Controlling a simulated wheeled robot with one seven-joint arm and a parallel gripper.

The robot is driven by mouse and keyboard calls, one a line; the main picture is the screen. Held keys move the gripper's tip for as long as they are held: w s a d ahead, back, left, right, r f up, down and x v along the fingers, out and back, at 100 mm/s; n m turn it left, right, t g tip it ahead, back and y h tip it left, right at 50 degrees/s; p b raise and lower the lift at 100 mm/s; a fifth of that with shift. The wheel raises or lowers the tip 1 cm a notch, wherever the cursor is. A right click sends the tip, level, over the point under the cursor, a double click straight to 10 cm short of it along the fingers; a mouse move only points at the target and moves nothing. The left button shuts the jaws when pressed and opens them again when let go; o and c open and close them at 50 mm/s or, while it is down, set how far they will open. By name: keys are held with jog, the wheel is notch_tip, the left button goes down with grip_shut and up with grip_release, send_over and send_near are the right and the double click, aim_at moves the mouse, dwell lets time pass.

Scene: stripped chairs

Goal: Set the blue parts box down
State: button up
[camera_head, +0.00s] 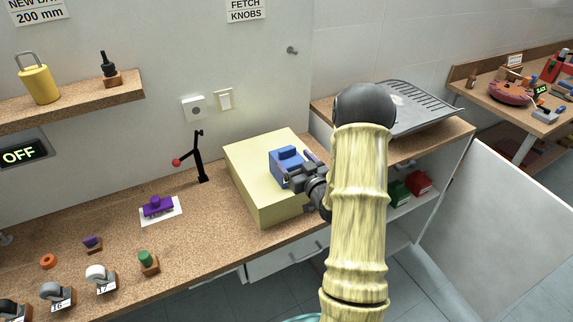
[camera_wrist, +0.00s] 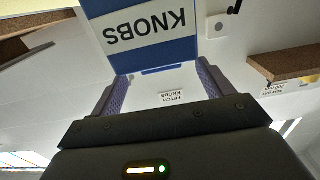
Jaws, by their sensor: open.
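The blue parts box (camera_head: 283,168) rests on top of a pale yellow block on the counter in the head view. In the wrist view the box (camera_wrist: 146,32) appears upside down at the top, with a white label reading KNOBS. My gripper (camera_head: 305,168) is open at the right side of the box. In the wrist view its purple fingers (camera_wrist: 163,82) are spread apart, with their tips close to the box's edge. I cannot tell whether they touch it. The gripper and arm hide part of the box's right side.
The pale yellow block (camera_head: 248,180) stands on the cork-topped counter (camera_head: 200,222). A black stand with a red ball (camera_head: 200,160) is to its left. A grey ridged tray (camera_head: 425,108) lies behind my arm. Several small parts occupy the counter's left end.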

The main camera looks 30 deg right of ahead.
aim_at(288, 153)
jog(key=shift+s, duration=0.1)
jog(key=w+p, duration=0.2)
jog(key=w, duration=0.2)
jog(key=shift+w+a, duration=0.1)
jog(key=shift+w, duration=0.15)
jog(key=shift+w+f, duration=0.15)
jog(key=shift+w, duration=0.25)
jog(key=shift+s, duration=0.15)
jog(key=c, duration=1.7)
jog(key=shift+c, duration=0.2)
notch_tip(288, 153, up, 10)
jog(key=shift+r+b, duration=0.1)
jog(key=shift+b, duration=0.55)
